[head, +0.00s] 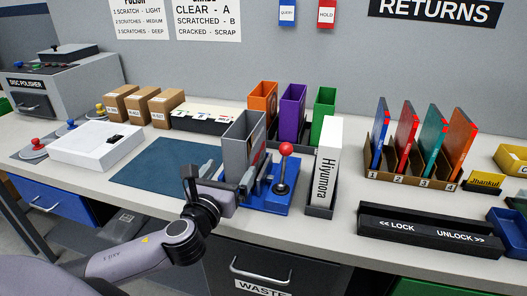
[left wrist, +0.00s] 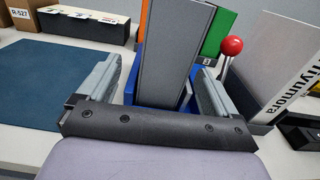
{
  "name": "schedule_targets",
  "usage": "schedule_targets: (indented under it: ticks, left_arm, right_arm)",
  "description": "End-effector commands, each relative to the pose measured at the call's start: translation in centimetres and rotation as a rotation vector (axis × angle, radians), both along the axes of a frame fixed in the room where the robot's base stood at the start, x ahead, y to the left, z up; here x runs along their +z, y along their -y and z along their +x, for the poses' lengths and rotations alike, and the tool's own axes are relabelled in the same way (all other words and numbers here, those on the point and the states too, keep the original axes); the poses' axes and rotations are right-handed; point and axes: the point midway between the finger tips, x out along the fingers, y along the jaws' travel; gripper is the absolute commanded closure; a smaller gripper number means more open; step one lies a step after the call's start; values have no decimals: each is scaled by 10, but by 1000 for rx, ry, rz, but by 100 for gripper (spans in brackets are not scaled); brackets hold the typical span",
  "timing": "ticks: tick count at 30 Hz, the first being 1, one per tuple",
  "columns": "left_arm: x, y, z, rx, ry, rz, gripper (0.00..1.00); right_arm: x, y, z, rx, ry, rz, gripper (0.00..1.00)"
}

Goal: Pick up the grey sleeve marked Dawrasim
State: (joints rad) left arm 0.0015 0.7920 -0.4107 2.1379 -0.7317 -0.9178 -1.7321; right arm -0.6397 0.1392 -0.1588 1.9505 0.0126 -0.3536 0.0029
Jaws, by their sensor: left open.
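A grey sleeve (head: 240,137) stands upright in a blue fixture (head: 268,200) with a red-knobbed lever (head: 284,165). Its side has some reddish print, but I cannot read a name on it. My left gripper (head: 228,183) is at the near side of the sleeve, low down. In the left wrist view the grey sleeve (left wrist: 172,55) rises between the two open fingers of the left gripper (left wrist: 158,75), with a gap visible on each side. The sleeve's lower end is hidden by the gripper. My right gripper is not in view.
A white sleeve marked Hiyumora (head: 328,165) stands just right of the lever. Orange (head: 261,97), purple (head: 292,108) and green (head: 324,108) sleeves stand behind. A blue mat (head: 165,168) lies clear at left. A black lock bar (head: 428,228) is at right.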

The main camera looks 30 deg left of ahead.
Motion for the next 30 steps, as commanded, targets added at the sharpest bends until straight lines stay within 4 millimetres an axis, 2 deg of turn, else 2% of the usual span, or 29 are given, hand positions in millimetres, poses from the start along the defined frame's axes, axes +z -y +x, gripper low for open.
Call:
schedule_targets:
  ticks: [11, 21, 30]
  left_arm:
    - [3, -5, 26, 4, 5, 25, 7]
    - [1, -10, 65, 3, 5, 23, 7]
    - [0, -12, 71, 3, 3, 23, 7]
  right_arm:
    - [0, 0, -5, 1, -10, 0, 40]
    - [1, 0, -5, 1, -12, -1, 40]
    - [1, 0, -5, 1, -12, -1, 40]
